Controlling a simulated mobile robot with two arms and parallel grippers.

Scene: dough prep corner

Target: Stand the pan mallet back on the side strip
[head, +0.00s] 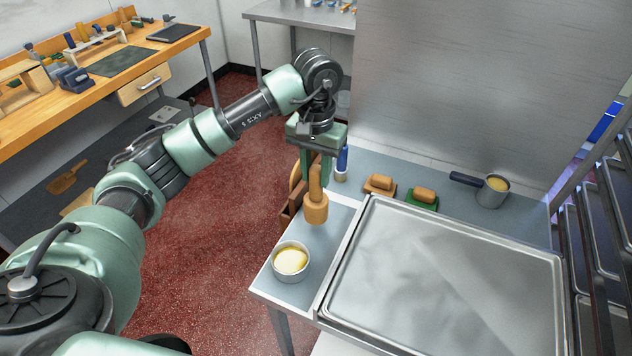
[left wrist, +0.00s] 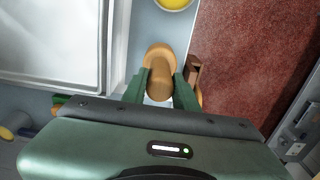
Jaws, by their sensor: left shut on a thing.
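The pan mallet (head: 316,207) is wooden, with a thick round head below and a thinner handle above. My left gripper (head: 315,178) is shut on its handle and holds it upright, head down, over the side strip (head: 337,222). I cannot tell whether the head touches the strip. In the left wrist view the mallet (left wrist: 159,78) sits between the green fingers of my left gripper (left wrist: 168,92). The side strip is the narrow grey surface left of the large metal tray (head: 440,285). My right gripper is not in view.
A metal bowl of yellow contents (head: 291,262) stands on the strip's front part. A brown wooden holder (head: 289,212) is at the strip's left edge. A blue-handled tool (head: 342,160), two wooden-topped blocks and a small saucepan (head: 493,190) stand behind. A rack is at right.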

